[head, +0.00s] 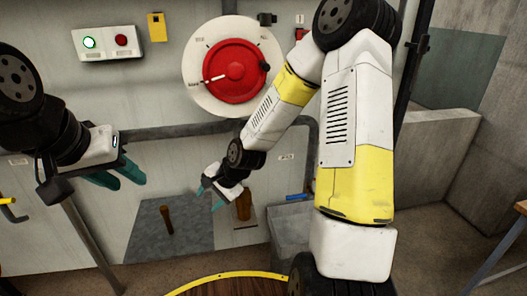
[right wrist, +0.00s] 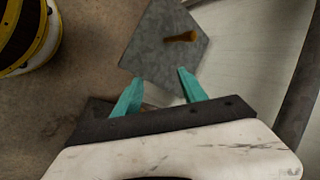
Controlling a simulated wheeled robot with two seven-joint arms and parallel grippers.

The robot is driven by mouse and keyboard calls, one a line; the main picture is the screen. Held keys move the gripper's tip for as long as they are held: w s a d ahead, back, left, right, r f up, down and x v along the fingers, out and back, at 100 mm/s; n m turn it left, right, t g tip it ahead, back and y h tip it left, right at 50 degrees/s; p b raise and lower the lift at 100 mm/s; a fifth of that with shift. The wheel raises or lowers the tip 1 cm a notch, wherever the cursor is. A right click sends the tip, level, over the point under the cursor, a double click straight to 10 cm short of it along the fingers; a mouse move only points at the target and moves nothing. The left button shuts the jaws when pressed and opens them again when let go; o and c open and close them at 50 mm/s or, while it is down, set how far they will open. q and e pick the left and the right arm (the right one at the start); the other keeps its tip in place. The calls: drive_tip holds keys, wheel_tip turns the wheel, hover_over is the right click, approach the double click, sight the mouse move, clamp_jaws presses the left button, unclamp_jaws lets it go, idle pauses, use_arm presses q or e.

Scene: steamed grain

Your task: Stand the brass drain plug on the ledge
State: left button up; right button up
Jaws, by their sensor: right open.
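A slim brown, brass-coloured peg (head: 167,220) stands upright on a grey slab (head: 190,245); the peg (right wrist: 181,37) and slab (right wrist: 150,48) also show in the right wrist view. A thicker brown piece (head: 243,205) stands just right of the slab, partly behind my right gripper. I cannot tell for certain which is the drain plug. My right gripper (head: 208,199) is open above the slab's right part, with nothing held between its teal fingers (right wrist: 160,92). My left gripper (head: 122,179) is at the left, away from both pieces; its fingers are seen from the side.
The wall carries a red dial (head: 236,70) and a button box (head: 107,43). A pipe (head: 175,130) runs along the wall above the slab. A grey bin (head: 291,230) stands right of the brown piece. A round yellow-rimmed top (head: 235,277) is in front.

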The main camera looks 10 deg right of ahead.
drive_tip(key=s+d+r+n+h, duration=0.2)
drive_tip(key=s+d+r+n, duration=0.15)
drive_tip(key=d+r, duration=0.5)
drive_tip(key=s+d+r+n, duration=0.3)
drive_tip(key=s+r, duration=0.5)
drive_tip(key=s+d+r+n+t+h, duration=0.1)
drive_tip(key=s+d+r+n, duration=0.2)
drive_tip(key=s+r, duration=0.5)
drive_tip(key=shift+d+t, duration=0.15)
drive_tip(key=shift+t, duration=0.15)
drive_tip(key=shift+s+r, duration=0.1)
drive_tip(key=shift+c, duration=0.2)
